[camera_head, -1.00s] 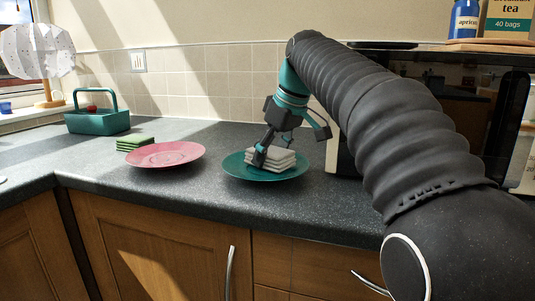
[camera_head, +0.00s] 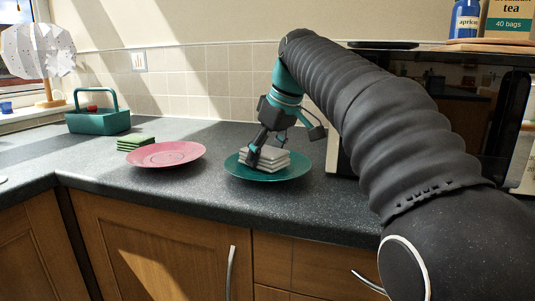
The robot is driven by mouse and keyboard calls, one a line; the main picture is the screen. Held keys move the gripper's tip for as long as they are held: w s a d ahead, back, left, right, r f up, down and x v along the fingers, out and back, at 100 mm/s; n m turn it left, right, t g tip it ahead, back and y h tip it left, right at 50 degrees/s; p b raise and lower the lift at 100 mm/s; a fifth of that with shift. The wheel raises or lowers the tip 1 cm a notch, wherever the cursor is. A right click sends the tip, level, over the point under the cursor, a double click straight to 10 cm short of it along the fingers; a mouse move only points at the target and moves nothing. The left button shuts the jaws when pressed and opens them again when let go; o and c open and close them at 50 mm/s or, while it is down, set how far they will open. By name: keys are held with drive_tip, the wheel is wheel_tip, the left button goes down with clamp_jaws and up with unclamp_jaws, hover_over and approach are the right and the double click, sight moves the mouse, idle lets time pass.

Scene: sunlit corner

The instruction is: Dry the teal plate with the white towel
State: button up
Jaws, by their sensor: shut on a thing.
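The teal plate (camera_head: 290,176) lies on the dark counter, right of the middle. The white towel (camera_head: 274,160), a folded stack, rests on the plate, covering its left and middle part. My gripper (camera_head: 253,158) reaches down from above and is shut on the towel at its left side. The far finger and part of the towel's back are hidden behind the gripper.
A pink plate (camera_head: 165,155) lies to the left of the teal plate, with a folded green cloth (camera_head: 135,143) behind it. A teal basket (camera_head: 98,122) stands farther back. A black microwave (camera_head: 440,85) stands at the right, behind my arm. The counter's front strip is clear.

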drive_tip(key=shift+w+a, duration=0.1)
drive_tip(key=shift+w, duration=0.25)
drive_tip(key=shift+r, duration=3)
drive_tip(key=shift+r, duration=0.15)
drive_tip(key=shift+w+r, duration=0.1)
drive_tip(key=shift+r, duration=1.25)
